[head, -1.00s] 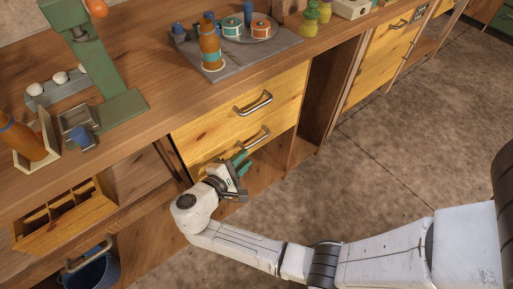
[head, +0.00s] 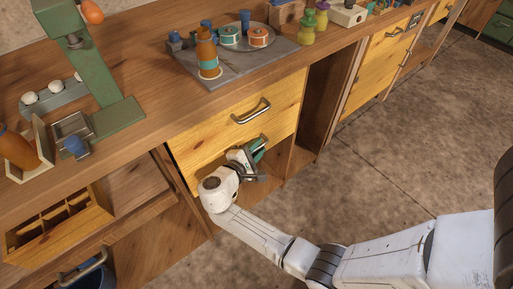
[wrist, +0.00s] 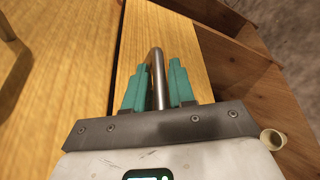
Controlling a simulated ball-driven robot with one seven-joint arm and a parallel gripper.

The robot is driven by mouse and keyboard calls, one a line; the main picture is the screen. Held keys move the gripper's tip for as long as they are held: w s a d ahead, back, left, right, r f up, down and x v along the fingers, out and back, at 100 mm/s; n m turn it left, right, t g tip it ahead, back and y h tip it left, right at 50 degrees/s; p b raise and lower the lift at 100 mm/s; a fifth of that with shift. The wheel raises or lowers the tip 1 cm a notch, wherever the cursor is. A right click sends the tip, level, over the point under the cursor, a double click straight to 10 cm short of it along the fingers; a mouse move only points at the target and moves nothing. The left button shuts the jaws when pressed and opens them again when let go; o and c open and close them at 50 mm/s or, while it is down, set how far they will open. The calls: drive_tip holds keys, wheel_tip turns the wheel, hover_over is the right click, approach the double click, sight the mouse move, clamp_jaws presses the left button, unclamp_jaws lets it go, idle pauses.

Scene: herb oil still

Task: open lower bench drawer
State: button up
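The lower bench drawer is a yellow wooden front below the upper drawer (head: 215,141). My gripper (head: 255,152) is at it in the head view and hides its handle. In the wrist view, the lower drawer front (wrist: 140,35) fills the middle. Its metal bar handle (wrist: 157,72) lies between my gripper's two teal fingers (wrist: 159,88). The drawer front shows no clear opening.
The upper drawer's handle (head: 251,110) sits just above my gripper. An open compartment is to the right of the drawers. A yellow divided box (head: 57,228) is at the left under the bench top. The floor (head: 400,150) at right is clear.

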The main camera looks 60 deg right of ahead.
drive_tip(key=shift+c, duration=0.4)
clamp_jaws()
drive_tip(key=s+a+p, duration=0.3)
drive_tip(key=s+p, duration=0.1)
drive_tip(key=s, duration=0.8)
drive_tip(key=s+a+p, duration=0.4)
drive_tip(key=s+p, duration=0.1)
drive_tip(key=s, duration=0.7)
drive_tip(key=shift+o, duration=0.4)
unclamp_jaws()
